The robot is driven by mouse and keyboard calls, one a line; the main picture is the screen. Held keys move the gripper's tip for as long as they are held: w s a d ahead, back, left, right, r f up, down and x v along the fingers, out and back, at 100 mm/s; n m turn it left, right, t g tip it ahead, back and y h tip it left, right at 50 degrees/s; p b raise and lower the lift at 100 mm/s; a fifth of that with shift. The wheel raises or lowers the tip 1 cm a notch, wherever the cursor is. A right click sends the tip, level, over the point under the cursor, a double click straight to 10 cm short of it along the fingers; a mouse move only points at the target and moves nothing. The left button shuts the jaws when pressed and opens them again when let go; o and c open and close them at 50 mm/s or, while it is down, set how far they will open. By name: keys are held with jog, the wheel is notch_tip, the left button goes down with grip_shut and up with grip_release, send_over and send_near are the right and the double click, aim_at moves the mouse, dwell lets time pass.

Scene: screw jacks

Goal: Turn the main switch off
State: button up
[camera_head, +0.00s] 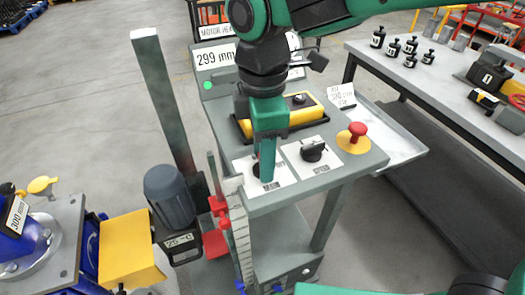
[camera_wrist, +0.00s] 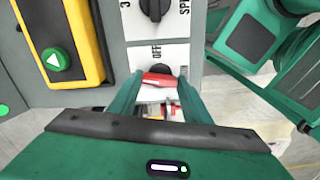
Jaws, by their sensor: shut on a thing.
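The main switch is a rotary knob with a red handle (camera_wrist: 158,79) on a white plate marked OFF in the wrist view. In the head view its plate (camera_head: 283,181) is at the near left of the grey control panel, and the knob is mostly behind my fingers. My gripper (camera_head: 266,177) points down at the knob. In the wrist view its two green fingers (camera_wrist: 160,84) stand on either side of the red handle and are shut on it. The handle lies across the picture there; which marked position it points to I cannot tell.
A black speed knob (camera_head: 312,151), a red mushroom button (camera_head: 357,130) and a yellow pendant box (camera_head: 295,108) with a green button are close by on the panel (camera_head: 300,195). A display (camera_head: 214,57) reads 299 mm. A grey motor (camera_head: 169,195) and a steel post (camera_head: 163,95) stand left.

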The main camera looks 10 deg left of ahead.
jog(key=m, duration=0.4)
jog(key=shift+m, duration=0.4)
jog(key=m, duration=0.3)
jog(key=shift+m, duration=0.3)
jog(key=m, duration=0.3)
jog(key=shift+m, duration=2.1)
jog(key=o, duration=1)
jog(key=shift+o, duration=0.2)
